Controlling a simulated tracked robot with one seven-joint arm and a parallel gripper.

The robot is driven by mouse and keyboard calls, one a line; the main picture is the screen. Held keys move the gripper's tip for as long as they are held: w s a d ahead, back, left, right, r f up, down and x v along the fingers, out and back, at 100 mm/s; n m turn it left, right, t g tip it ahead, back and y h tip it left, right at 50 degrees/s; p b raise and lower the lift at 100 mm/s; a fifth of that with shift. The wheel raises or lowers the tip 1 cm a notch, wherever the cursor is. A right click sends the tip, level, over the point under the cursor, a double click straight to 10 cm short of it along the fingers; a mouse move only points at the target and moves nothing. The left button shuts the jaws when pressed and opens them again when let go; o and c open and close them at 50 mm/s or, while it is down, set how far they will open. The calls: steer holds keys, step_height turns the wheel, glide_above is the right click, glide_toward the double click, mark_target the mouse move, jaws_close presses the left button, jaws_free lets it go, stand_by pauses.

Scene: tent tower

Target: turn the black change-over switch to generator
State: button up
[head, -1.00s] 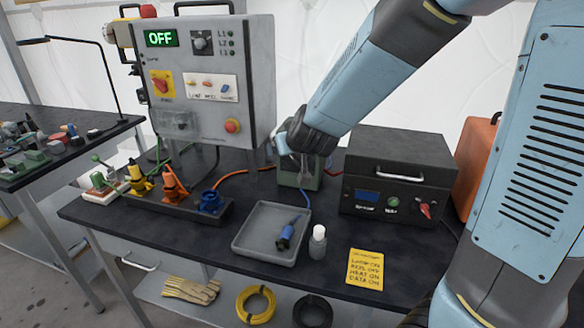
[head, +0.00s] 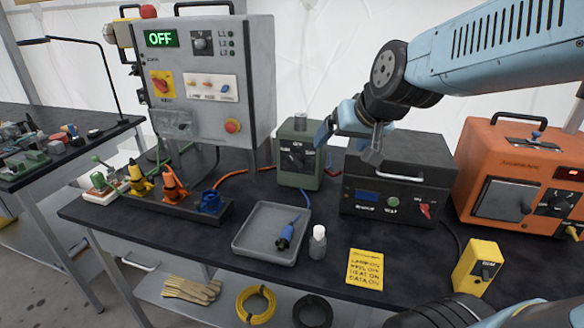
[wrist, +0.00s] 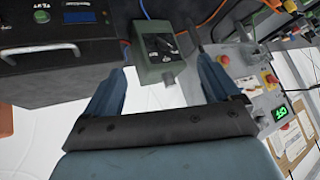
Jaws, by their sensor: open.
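A green box (head: 300,178) stands at the back of the bench, with a black rotary switch (head: 297,156) on its front; I take this as the change-over switch. Its labels are too small to read. My gripper (head: 347,140) is open and empty, in the air to the right of the green box and above the black case. In the wrist view my gripper (wrist: 162,66) has its two fingers spread, with the green box (wrist: 155,57) seen beyond and between them, apart from both. The black switch also shows there (wrist: 163,43).
A grey panel (head: 262,75) reading OFF stands at left. The black case (head: 400,170) and an orange generator-like unit (head: 525,165) stand at right. A grey tray (head: 245,243), white-capped bottle (head: 317,243), yellow card (head: 365,268) and yellow box (head: 478,266) lie in front.

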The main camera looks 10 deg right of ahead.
steer(key=w+a+f+m+t, duration=0.3)
steer(key=w+a+f+m, duration=0.6)
steer(key=w, duration=0.4)
steer(key=m+t+h, duration=0.5)
steer(key=t+h, duration=0.1)
steer(key=h, duration=0.3)
glide_toward(296, 160)
steer(key=f+x, duration=0.1)
steer(key=x, duration=0.6)
steer(key=shift+w+a, duration=0.2)
steer(key=shift+w, duration=0.25)
steer(key=shift+f, duration=0.1)
steer(key=c, duration=1.1)
